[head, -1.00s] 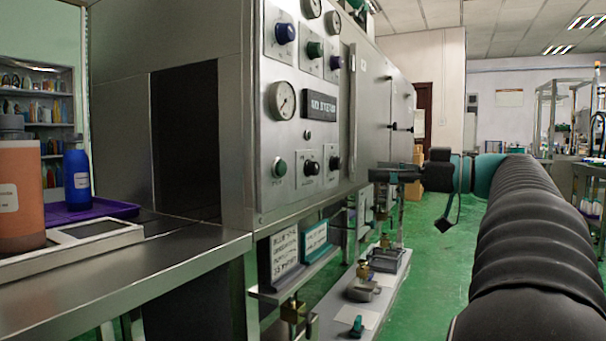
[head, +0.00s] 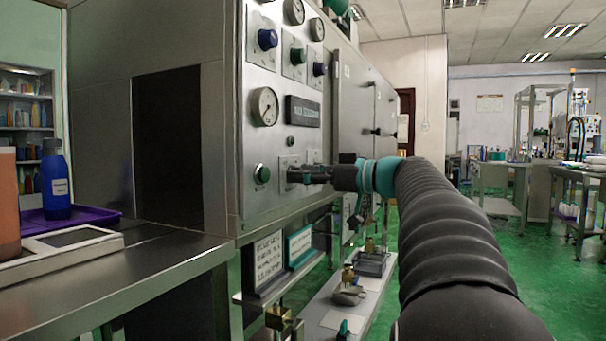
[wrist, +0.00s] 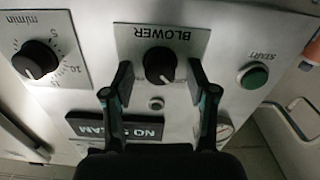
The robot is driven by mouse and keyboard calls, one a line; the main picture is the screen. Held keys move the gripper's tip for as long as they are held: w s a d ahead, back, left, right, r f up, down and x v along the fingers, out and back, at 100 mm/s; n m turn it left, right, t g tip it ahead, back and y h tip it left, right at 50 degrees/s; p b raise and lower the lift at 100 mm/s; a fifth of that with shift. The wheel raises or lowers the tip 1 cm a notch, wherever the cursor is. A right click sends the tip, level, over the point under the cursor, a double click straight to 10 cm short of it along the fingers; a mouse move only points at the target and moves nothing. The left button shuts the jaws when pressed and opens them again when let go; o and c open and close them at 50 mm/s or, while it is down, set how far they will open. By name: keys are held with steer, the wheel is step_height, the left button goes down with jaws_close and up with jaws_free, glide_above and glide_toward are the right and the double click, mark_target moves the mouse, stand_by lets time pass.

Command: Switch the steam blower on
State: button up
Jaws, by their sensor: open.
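The steam blower's control is a round black knob (wrist: 160,65) on a plate labelled BLOWER, upside down in the wrist view. A pale pointer mark shows on it, but its setting is hard to read. My gripper (wrist: 159,78) is open, with one finger on each side of the knob and a gap at both sides. Whether the fingertips reach the knob's depth is unclear. In the head view my gripper (head: 300,175) is at the front panel, in front of the blower plate (head: 288,163), and hides the knob.
A green START button (wrist: 254,75) is beside the blower plate. A second knob (wrist: 36,60), marked m/min, is on the other side. A NO STEAM sign (wrist: 112,127) is near the fingers. A steel table (head: 150,275) stands at left.

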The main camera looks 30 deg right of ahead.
steer(key=shift+w, duration=0.1)
jaws_close()
stand_by(0.4)
steer(key=shift+m+p, duration=2.6)
steer(key=shift+m, duration=6.3)
steer(key=shift+f, duration=0.1)
